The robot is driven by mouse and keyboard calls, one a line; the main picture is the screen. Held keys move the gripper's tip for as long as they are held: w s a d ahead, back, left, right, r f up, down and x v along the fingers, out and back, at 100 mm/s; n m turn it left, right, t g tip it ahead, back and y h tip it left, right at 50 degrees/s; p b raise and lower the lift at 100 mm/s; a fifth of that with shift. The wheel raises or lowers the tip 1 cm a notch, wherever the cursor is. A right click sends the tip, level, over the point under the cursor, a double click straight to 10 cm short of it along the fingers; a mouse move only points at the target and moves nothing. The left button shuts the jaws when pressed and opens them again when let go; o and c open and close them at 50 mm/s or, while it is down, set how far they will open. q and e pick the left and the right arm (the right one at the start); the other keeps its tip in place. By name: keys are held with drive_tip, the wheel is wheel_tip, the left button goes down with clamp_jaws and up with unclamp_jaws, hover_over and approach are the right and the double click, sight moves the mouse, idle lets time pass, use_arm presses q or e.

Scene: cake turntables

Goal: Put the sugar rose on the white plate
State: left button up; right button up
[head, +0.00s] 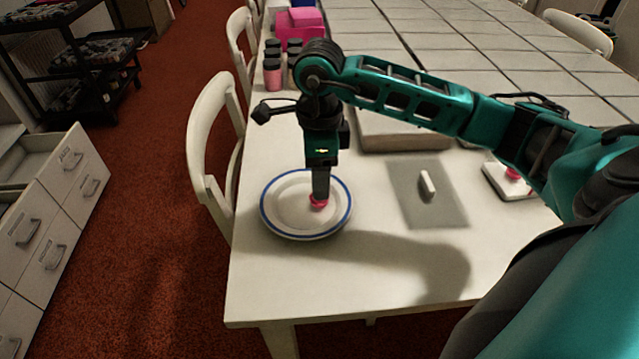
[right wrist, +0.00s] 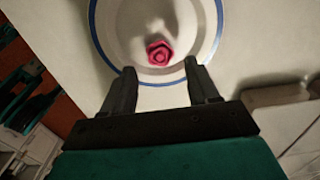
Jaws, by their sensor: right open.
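The sugar rose (head: 318,202) is a small pink-red flower that lies on the white plate (head: 283,222) with a blue rim. In the right wrist view the rose (right wrist: 159,53) shows whole, inside the blue rim of the plate (right wrist: 97,33). My right gripper (head: 320,196) points straight down over the plate, close above the rose. In the right wrist view its two fingers (right wrist: 159,80) are apart with nothing between them, and the rose shows beyond their tips. My left gripper is not in view.
A small white object (head: 427,184) stands on a grey mat (head: 410,205) right of the plate. A white device with a red top (head: 512,174) is further right. Several jars (head: 272,74) and a pink box (head: 299,27) stand behind. A chair (head: 215,140) touches the left side.

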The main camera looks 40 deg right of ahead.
use_arm(q)
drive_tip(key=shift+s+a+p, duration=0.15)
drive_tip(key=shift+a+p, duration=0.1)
drive_tip(key=shift+p, duration=0.2)
use_arm(e)
wheel_tip(320, 180, up, 8)
drive_tip(key=shift+f, duration=0.25)
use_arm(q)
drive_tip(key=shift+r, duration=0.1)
use_arm(e)
drive_tip(key=shift+s, duration=0.1)
